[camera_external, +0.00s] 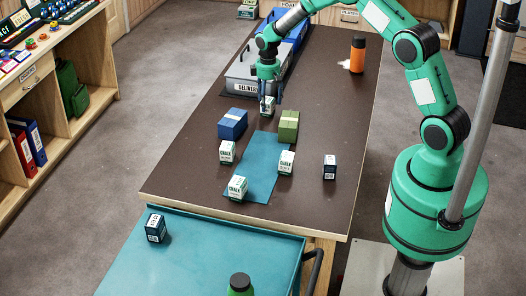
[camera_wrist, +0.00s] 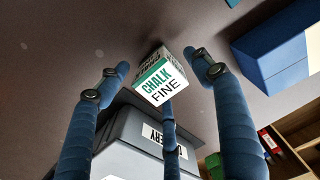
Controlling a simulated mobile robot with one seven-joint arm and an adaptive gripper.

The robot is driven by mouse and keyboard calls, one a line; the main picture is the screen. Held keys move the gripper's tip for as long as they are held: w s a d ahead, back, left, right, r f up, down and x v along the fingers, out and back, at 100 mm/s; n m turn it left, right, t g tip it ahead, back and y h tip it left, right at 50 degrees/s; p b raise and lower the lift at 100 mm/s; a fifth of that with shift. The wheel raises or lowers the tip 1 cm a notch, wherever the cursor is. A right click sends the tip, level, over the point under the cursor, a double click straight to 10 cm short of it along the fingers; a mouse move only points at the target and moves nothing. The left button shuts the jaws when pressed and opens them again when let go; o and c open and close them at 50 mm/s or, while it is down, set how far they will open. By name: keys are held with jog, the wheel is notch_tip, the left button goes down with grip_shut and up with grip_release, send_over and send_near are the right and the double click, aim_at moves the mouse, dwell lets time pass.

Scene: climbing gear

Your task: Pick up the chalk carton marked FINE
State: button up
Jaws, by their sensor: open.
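The chalk carton marked FINE (camera_wrist: 160,84) is white with a green band and stands between the spread fingers of my gripper (camera_wrist: 160,78) in the wrist view. My three blue fingers are open around it, and I cannot tell whether any of them touches it. In the external view the carton (camera_external: 267,111) is on the brown table, partly hidden by my gripper (camera_external: 267,100), which points down over it.
A grey DELIVERY box (camera_external: 243,88) stands close behind the carton. A blue box (camera_external: 232,125) and a green box (camera_external: 288,127) are in front. Several chalk cartons (camera_external: 237,188) stand around a teal mat (camera_external: 262,156). An orange bottle (camera_external: 357,55) stands at the back right.

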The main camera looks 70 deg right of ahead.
jog(key=shift+f, duration=1.35)
jog(key=c, duration=1.3)
